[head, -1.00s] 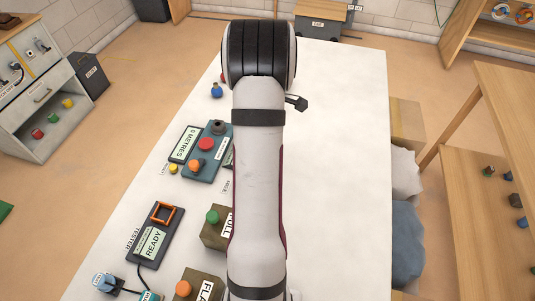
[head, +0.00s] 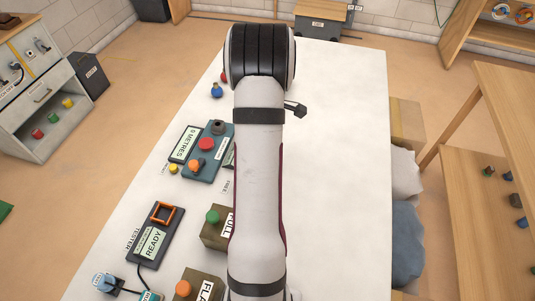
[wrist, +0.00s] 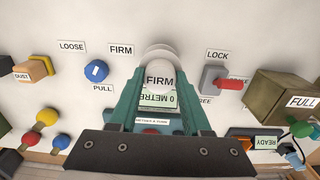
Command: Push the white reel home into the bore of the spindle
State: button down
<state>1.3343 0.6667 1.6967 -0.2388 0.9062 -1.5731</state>
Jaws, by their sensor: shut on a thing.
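In the wrist view the white reel (wrist: 160,64) shows as a pale round piece beyond the tips of my gripper (wrist: 158,88). The two teal jaws are shut on the reel. The word FIRM stands in front of it, between the jaws. The spindle and its bore cannot be made out in the wrist view; the reel and jaws cover the middle. I cannot tell how far the reel sits in the bore. In the head view my arm hides both gripper and reel.
In the wrist view a blue knob (wrist: 96,71) stands left and a grey block with a red lever (wrist: 229,84) right. A teal unit (head: 206,165) and an olive box (head: 214,238) stand left of my arm. The white table (head: 340,180) is clear on the right.

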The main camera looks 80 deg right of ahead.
jog(key=shift+f, duration=0.7)
jog(key=shift+c, duration=1.4)
grip_release()
jog(key=shift+r, duration=0.15)
jog(key=shift+r, duration=4.4)
